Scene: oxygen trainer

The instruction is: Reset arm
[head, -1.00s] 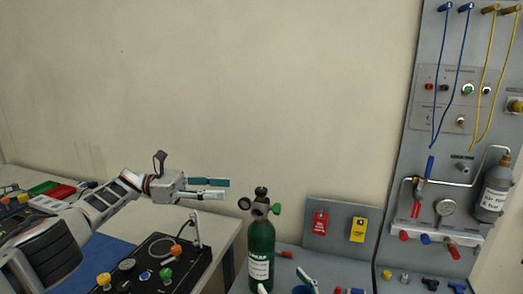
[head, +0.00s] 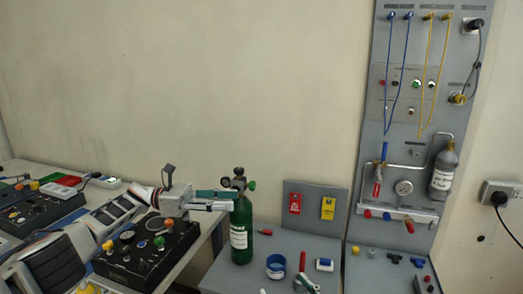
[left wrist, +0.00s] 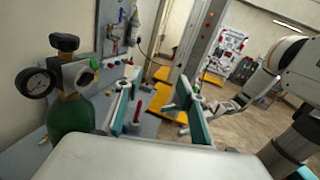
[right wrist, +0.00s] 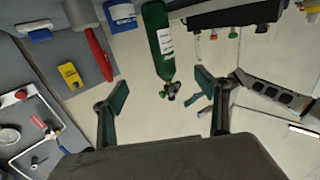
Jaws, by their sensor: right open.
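My left gripper (head: 222,200) reaches in from the left with its teal fingers nearly level. In the head view its tips overlap the green oxygen cylinder (head: 241,228) near its shoulder. In the left wrist view the fingers (left wrist: 155,110) stand wide apart with nothing held between them. The cylinder (left wrist: 70,118), with its gauge and black knob, is left of both fingers there; contact cannot be told. In the right wrist view my right gripper (right wrist: 166,105) is open and empty. The cylinder (right wrist: 157,40) appears upside down beyond its fingers.
A grey panel (head: 365,150) with blue and yellow hoses stands at the right. A red and a yellow tag hang on a low board (head: 312,222). A blue cup (head: 276,267) and small parts lie on the grey bench. A black control box (head: 150,250) is under my left arm.

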